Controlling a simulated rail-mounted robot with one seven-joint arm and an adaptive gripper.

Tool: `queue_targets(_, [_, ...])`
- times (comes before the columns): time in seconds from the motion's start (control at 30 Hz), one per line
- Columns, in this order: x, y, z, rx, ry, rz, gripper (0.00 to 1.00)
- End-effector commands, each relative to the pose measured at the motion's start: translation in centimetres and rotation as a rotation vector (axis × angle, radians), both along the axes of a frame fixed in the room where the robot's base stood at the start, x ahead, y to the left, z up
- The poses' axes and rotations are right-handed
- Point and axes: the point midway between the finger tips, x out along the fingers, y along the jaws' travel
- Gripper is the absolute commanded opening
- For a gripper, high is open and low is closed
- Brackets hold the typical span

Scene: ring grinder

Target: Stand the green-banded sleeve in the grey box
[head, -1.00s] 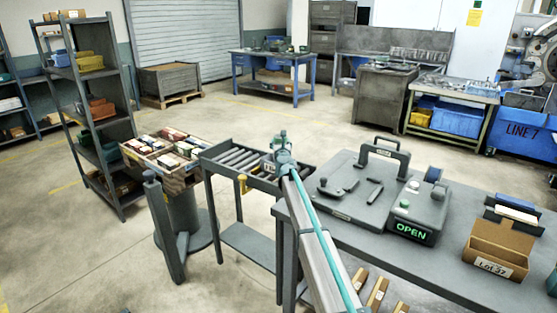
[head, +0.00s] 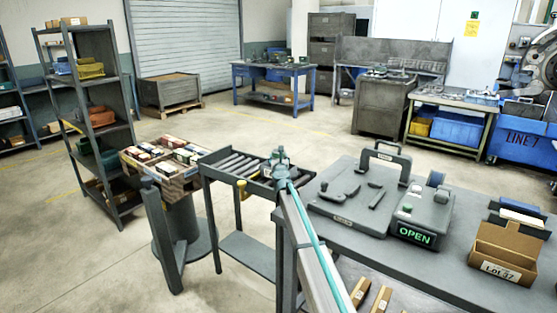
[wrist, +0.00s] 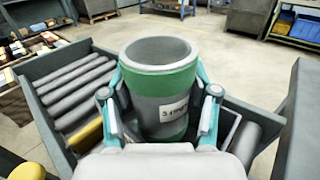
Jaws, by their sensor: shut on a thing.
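The green-banded sleeve (wrist: 160,85) is an upright grey hollow cylinder with a green band near its top, another lower down and a white label. My gripper (wrist: 162,100) is shut on it, one teal finger on each side. In the head view my gripper (head: 281,166) is small at the right end of the roller stand. A dark grey rim (wrist: 232,124) shows just right of the sleeve and may belong to the grey box. The sleeve's bottom is hidden by my gripper, so I cannot tell whether it rests on anything.
The roller stand (head: 238,163) has a raised rim and a yellow handle (head: 242,188). A divided crate (head: 163,172) of small boxes stands left of it. The workbench (head: 350,240) at right holds a grey fixture, an OPEN-lit unit (head: 418,218) and a cardboard box (head: 507,252).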

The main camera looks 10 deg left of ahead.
Motion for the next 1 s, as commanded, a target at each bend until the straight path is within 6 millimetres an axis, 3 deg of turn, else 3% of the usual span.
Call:
queue_targets(0.5, [0.0,0.0,-1.1,0.001,0.0,0.001,0.25])
queue_targets(0.53, [0.0,0.0,-1.2,0.001,0.001,0.001,0.65])
queue_targets(0.63, [0.0,0.1,-1.3,0.002,0.002,0.001,0.82])
queue_targets(0.67, [0.0,0.1,-1.3,0.002,0.002,0.001,0.85])
queue_targets(1.0, [0.0,0.1,-1.4,0.001,0.003,0.002,0.85])
